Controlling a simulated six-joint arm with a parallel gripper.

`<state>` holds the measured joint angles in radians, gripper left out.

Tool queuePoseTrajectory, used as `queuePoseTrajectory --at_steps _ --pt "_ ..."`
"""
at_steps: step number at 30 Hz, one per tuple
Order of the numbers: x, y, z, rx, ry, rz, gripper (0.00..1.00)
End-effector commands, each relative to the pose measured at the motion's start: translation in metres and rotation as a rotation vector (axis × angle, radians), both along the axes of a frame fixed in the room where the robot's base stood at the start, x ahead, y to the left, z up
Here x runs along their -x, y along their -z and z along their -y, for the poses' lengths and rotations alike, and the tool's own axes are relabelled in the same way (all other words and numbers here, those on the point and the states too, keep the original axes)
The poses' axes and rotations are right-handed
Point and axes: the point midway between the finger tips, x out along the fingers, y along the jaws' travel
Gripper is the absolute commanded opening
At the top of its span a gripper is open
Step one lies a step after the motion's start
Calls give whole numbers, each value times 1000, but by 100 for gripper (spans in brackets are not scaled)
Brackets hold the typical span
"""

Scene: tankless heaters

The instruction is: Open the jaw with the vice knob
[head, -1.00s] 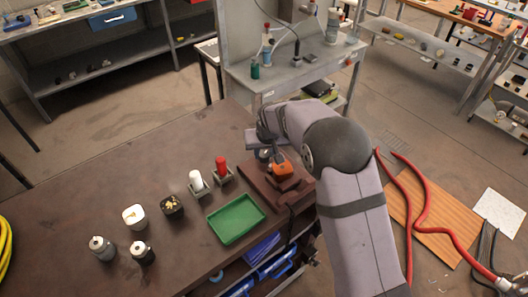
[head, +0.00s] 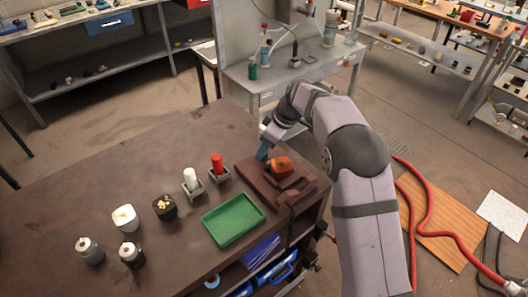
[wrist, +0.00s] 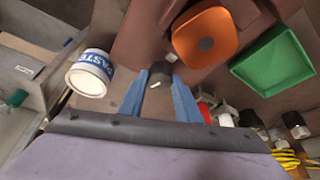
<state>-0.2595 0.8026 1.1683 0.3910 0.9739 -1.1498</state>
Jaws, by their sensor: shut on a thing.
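The brown vice (head: 297,184) stands at the right edge of the workbench, with an orange block (head: 282,165) on it. In the wrist view the orange block (wrist: 205,40) has a grey round spot on top. A small dark knob (wrist: 161,74) shows between the blue fingertips of my gripper (wrist: 161,80). The fingers are shut on it, and its far side is partly hidden. In the head view my gripper (head: 264,150) is just left of the orange block, pointing down at the vice; the knob cannot be made out there.
A green tray (head: 234,219) lies left of the vice. Red (head: 217,165) and white (head: 191,181) cylinders in holders stand behind it. A white PASTE tub (wrist: 90,72) is left of my fingers. Open bench lies at far left.

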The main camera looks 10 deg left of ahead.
Motion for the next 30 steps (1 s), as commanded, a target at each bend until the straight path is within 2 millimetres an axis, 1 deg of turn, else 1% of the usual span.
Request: queuePoseTrajectory --at_steps 6,12,18,30 --pt "-2 -1 1 1 -161 1 8" --pt "-2 -1 1 2 -258 1 8" --pt "-3 -1 1 2 -305 2 8" --pt "-3 0 1 3 -315 1 8"
